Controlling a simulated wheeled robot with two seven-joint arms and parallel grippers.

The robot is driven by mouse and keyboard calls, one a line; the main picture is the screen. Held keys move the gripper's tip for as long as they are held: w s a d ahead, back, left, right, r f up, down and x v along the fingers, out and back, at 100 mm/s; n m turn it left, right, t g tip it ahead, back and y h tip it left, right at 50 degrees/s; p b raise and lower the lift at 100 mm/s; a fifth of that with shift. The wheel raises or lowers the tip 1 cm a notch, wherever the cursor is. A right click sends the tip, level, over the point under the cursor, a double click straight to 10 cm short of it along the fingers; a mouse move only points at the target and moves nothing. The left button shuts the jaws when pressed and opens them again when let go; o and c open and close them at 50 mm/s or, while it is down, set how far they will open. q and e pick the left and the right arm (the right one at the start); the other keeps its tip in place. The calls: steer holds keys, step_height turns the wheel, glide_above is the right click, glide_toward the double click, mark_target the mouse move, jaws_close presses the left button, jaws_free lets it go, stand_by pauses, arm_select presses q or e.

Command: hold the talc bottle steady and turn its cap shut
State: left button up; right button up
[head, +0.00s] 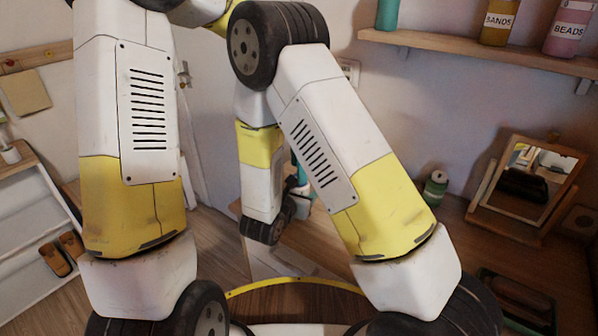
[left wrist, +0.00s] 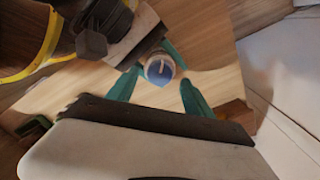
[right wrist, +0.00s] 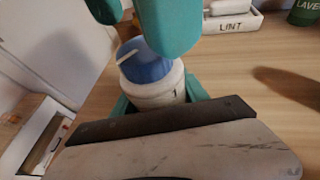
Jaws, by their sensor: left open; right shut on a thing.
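The talc bottle (right wrist: 160,95) is white with a blue cap (right wrist: 146,62) that bears a pale raised bar. It stands about upright, and the cap sits on its top. My right gripper (right wrist: 158,100) is shut on the bottle's body, one teal finger on each side. My left gripper (left wrist: 159,88) is open, its teal fingers on either side of the cap (left wrist: 160,70) with gaps beside it. In the right wrist view the left fingers show above and in front of the cap, hiding part of it. In the head view my arm hides most of the bottle.
A wooden worktop (right wrist: 255,75) lies around the bottle. A white tray marked LINT (right wrist: 232,24) and a green container (right wrist: 305,12) stand behind. A green jar (head: 435,188) and a framed mirror (head: 525,185) are at the right. A wall shelf (head: 480,50) holds several containers.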

arm_select(q)
step_height(320, 180, up, 10)
steer(key=shift+f, duration=0.25)
arm_select(e)
steer(key=o, duration=1.6)
